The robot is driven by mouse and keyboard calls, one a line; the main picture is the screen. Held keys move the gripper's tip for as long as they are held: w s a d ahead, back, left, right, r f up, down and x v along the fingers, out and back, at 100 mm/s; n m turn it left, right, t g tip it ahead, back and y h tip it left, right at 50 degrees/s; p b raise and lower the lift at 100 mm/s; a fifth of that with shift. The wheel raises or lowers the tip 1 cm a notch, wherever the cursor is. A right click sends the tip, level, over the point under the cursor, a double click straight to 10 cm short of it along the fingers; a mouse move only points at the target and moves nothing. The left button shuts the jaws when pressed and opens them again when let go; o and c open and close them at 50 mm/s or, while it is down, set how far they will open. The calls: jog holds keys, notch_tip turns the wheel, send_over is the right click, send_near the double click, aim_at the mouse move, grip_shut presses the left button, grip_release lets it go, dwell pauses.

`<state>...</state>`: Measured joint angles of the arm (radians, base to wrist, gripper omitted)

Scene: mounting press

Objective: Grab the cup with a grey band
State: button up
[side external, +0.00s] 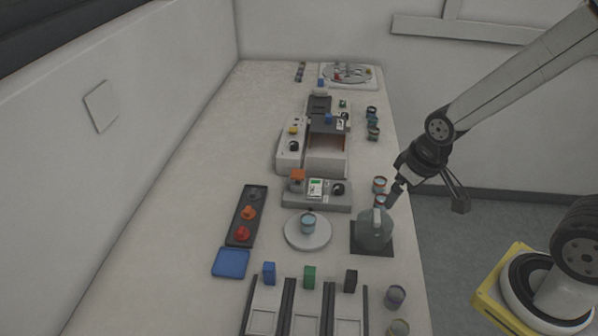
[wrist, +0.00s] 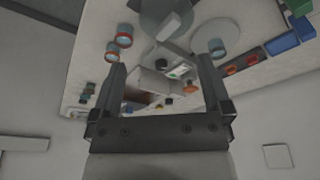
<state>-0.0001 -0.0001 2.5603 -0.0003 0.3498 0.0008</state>
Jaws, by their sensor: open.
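My gripper (side external: 393,194) is open and empty, above the table's right edge by two small cups. One cup (side external: 380,185) has a brownish rim; the other (side external: 380,201) is partly hidden by my finger and the jug. In the wrist view my gripper (wrist: 160,70) has its fingers apart, with a red-banded cup (wrist: 124,36) and an orange-brown-banded cup (wrist: 112,52) beyond the left finger. Another cup (side external: 308,223) stands on a round plate. A bluish-grey cup (side external: 395,296) stands at the front right. I cannot tell for sure which cup has the grey band.
A grey jug (side external: 374,230) stands on a dark mat just below my gripper. A scale-like device (side external: 316,194) and a larger white machine (side external: 326,155) stand to the left. Several cups (side external: 373,122) stand at the far right edge. The table's left side is mostly clear.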

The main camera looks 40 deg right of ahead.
dwell(0.4)
jog(key=c, duration=0.3)
